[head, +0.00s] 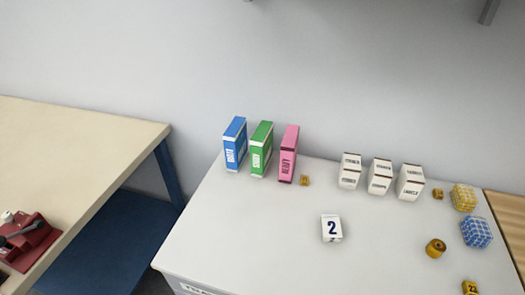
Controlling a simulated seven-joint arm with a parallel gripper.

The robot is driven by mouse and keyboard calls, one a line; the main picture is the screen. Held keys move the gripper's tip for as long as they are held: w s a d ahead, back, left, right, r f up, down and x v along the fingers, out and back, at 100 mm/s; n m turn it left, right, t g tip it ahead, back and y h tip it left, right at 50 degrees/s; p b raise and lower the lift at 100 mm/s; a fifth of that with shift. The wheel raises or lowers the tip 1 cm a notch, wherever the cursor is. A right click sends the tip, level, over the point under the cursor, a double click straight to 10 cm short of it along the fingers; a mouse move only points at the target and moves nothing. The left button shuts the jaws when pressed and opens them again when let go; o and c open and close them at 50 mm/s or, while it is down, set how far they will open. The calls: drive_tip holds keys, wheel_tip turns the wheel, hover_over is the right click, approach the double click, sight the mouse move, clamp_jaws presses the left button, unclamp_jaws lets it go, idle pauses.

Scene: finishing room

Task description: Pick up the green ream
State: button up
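The green ream (261,149) stands upright near the back left of the white table (225,235). A blue ream (235,144) stands close on its left and a pink ream (289,154) stands on its right, with narrow gaps between them. The front label of the green ream faces me. My gripper is not in view.
Several white boxes (380,177) stand along the back. A white block marked 2 (331,228), a yellow roll (436,248), and yellow (463,197) and blue (476,232) patterned cubes occupy the middle and right. A small tan cube (304,180) sits by the pink ream. The front left is clear.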

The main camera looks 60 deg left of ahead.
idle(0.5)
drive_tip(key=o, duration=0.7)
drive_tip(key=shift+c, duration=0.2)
